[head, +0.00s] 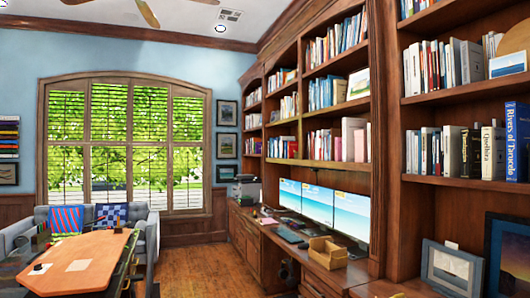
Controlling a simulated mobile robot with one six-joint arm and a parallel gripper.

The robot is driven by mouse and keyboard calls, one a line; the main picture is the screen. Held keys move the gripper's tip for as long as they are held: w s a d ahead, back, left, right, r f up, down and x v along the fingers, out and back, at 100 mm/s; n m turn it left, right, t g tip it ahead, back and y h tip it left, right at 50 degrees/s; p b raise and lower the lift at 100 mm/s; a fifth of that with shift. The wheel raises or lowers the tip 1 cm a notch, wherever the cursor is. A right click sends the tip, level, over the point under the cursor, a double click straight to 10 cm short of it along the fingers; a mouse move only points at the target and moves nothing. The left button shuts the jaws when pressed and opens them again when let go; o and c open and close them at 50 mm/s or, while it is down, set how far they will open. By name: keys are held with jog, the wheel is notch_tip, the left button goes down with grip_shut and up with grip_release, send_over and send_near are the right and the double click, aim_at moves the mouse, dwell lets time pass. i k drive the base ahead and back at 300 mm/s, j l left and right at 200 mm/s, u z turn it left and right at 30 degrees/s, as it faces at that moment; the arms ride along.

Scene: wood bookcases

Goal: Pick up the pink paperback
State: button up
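Several books stand upright on the shelves of the wood bookcase along the right side of the head view. A pale pinkish book (352,138) stands near the right end of a middle shelf, above the monitors, and smaller pink spines show just left of it. I cannot tell at this size which of these is the pink paperback. My gripper is not in view.
A desk (262,240) runs below the shelves with monitors (323,208), a keyboard and a small wooden box (327,252). A wooden table (80,262) stands at left before a grey sofa (148,230). Wood floor (200,268) is open between table and desk.

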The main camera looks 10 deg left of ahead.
aim_at(339, 141)
jog(key=i+j+u, duration=0.25)
jog(key=i, duration=0.4)
jog(key=i+j+u, duration=0.25)
jog(key=i, duration=0.45)
jog(key=i+j+u, duration=0.2)
jog(key=i, duration=0.5)
jog(key=i+l, duration=0.1)
jog(key=i, duration=2.3)
jog(key=k+l+z, duration=0.05)
jog(key=l, duration=0.05)
